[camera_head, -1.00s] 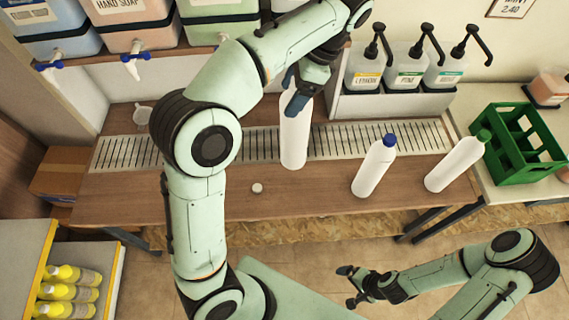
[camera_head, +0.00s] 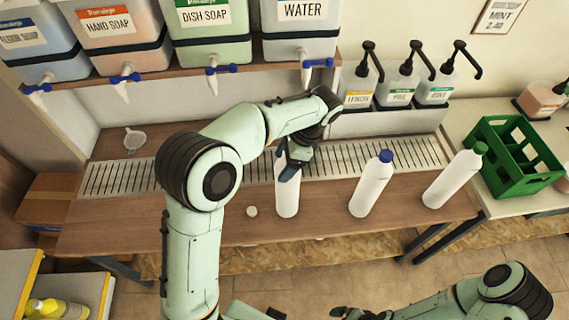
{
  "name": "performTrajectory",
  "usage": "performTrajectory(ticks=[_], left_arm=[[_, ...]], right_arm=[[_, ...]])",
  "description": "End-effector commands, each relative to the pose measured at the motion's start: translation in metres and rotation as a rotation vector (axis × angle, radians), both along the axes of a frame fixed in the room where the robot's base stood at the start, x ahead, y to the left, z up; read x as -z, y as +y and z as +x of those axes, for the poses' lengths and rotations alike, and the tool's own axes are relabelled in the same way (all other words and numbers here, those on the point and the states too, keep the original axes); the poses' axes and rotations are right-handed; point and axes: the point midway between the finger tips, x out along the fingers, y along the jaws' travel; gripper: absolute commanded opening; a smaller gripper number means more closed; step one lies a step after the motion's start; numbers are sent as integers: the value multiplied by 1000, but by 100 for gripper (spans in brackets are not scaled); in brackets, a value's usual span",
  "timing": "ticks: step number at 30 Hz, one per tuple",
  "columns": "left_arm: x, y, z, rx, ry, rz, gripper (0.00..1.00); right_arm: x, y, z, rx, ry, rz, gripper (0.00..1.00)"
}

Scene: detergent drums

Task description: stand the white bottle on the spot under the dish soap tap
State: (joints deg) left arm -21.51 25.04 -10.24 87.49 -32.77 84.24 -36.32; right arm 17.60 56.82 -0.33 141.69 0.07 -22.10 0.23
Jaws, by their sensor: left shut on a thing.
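The white bottle (camera_head: 287,198) is upright with my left gripper (camera_head: 292,165) shut around its top. Its base is at or just above the wooden counter, in front of the slatted drip grille; I cannot tell whether it touches. Its top is hidden by the gripper. The dish soap tap (camera_head: 212,80), with a blue handle, hangs under the green dish soap drum (camera_head: 212,35), behind and left of the bottle. The spot under that tap is hidden by my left arm. My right gripper (camera_head: 342,313) is at the bottom edge, partly cut off, and its fingers are unclear.
A blue-capped bottle (camera_head: 371,185) and a green-capped bottle (camera_head: 455,177) stand to the right. A small white cap (camera_head: 251,211) lies on the counter (camera_head: 120,220). The drip grille (camera_head: 120,178) runs behind. Pump bottles (camera_head: 398,87) and a green crate (camera_head: 512,150) are at right.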

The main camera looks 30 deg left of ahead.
Motion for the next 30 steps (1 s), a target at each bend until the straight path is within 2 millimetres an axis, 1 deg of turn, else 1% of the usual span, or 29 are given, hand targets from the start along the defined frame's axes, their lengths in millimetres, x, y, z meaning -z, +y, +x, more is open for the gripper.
performTrajectory(ticks=[1, 3, 10, 14, 15, 17, 25, 28, 30], left_arm=[[6, 0, -1, -1, 3, 1, 30], [8, 0, 0, 0, 1, 1, 30], [7, 0, 0, -1, -1, 1, 30], [11, 0, 0, -1, 0, 0, 30], [11, 0, 0, -1, -2, 0, 81], [10, 0, 0, -1, -2, 0, 100], [8, 0, 0, -1, -2, 0, 100], [0, -2, 2, 1, -3, 0, 100], [-10, -6, 5, 1, -6, 0, 100]], right_arm=[[2, 0, -1, 1, 2, -1, 100], [2, 0, -1, 0, 2, 0, 100], [1, 0, -1, 0, 1, 0, 100], [2, 0, -2, 0, 2, 0, 100], [2, 0, -2, 0, 2, 0, 100], [2, 0, -2, 0, 2, 0, 100], [1, 0, -1, 1, 1, 0, 100], [-1, 0, 1, 0, -1, 0, 100], [-5, 0, 4, 0, -4, 0, 100]])
